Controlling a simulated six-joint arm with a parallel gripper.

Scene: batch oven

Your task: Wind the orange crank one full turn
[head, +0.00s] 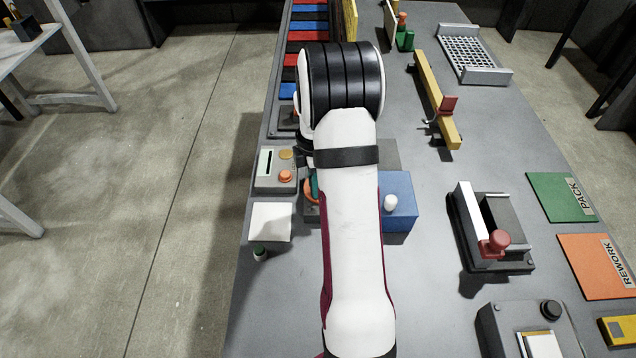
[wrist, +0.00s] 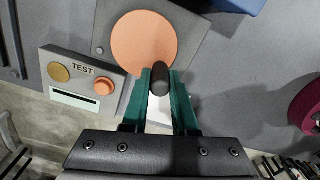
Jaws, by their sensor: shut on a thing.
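The orange crank (wrist: 140,45) is a flat orange disc on a grey base plate in the wrist view. Its dark upright handle (wrist: 160,78) stands near the disc's edge closest to my gripper. My gripper (wrist: 161,88) has green fingers, one on each side of the handle, and is shut on it. In the head view my arm covers most of the crank; only a sliver of its orange edge (head: 311,196) shows, beside a bit of green finger.
The grey TEST box (wrist: 85,82) with an orange button and a yellow button stands left of the crank. A blue box (head: 400,202) with a white knob is just right of my arm. A white square (head: 270,222) lies at the bench's left edge.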

